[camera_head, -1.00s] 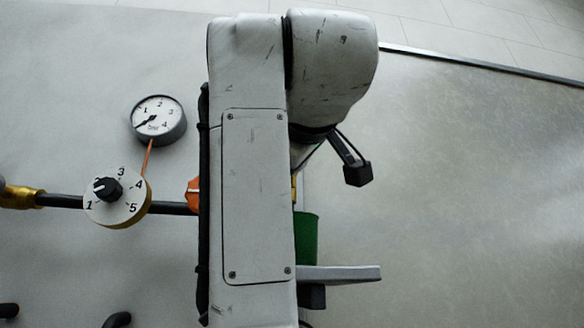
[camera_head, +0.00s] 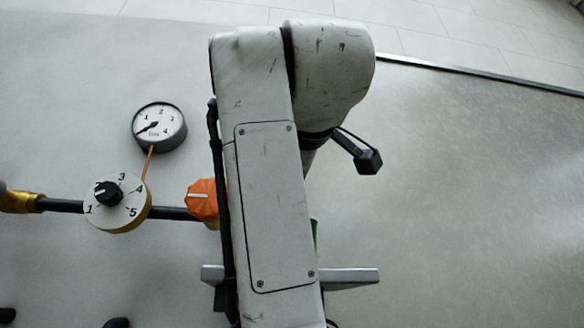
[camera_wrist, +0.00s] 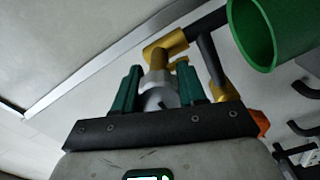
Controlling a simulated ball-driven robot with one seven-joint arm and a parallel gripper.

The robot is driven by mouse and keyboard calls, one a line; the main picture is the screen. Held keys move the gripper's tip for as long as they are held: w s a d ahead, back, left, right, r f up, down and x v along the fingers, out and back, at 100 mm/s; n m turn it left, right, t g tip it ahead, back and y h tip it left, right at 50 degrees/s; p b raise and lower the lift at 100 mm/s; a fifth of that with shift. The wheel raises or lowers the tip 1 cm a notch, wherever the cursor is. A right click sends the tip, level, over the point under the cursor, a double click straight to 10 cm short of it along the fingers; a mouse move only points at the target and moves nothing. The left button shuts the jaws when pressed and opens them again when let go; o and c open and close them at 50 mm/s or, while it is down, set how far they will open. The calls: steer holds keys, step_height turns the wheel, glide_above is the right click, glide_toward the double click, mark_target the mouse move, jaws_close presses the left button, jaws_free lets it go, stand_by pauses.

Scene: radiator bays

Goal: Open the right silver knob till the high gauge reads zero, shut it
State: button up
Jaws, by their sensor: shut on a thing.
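In the wrist view, the teal fingers of my gripper (camera_wrist: 158,92) stand on either side of a silver knob (camera_wrist: 161,99) on a brass fitting (camera_wrist: 160,52) and are shut on it. The fingers partly hide the knob. In the head view my own arm covers the gripper and the silver knob. A round white gauge (camera_head: 157,124) stands left of my arm, numbered 1 to 4. Its needle points to the lower left, near the low end of the scale. I cannot tell whether this is the high gauge.
A white dial with a black knob (camera_head: 107,193) sits on a dark pipe (camera_head: 66,206) left of my arm. An orange knob (camera_head: 202,198) sits close beside the arm. A green cup-like container (camera_wrist: 264,50) is right of the fingers. The floor right of my arm looks clear.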

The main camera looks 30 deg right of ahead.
steer(key=shift+a+r, duration=0.15)
steer(key=shift+a, duration=0.05)
steer(key=o, duration=0.8)
steer(key=shift+a, duration=0.1)
steer(key=shift+o, duration=1)
steer(key=b+v, duration=0.5)
steer(key=v, duration=0.5)
steer(key=shift+s, duration=0.4)
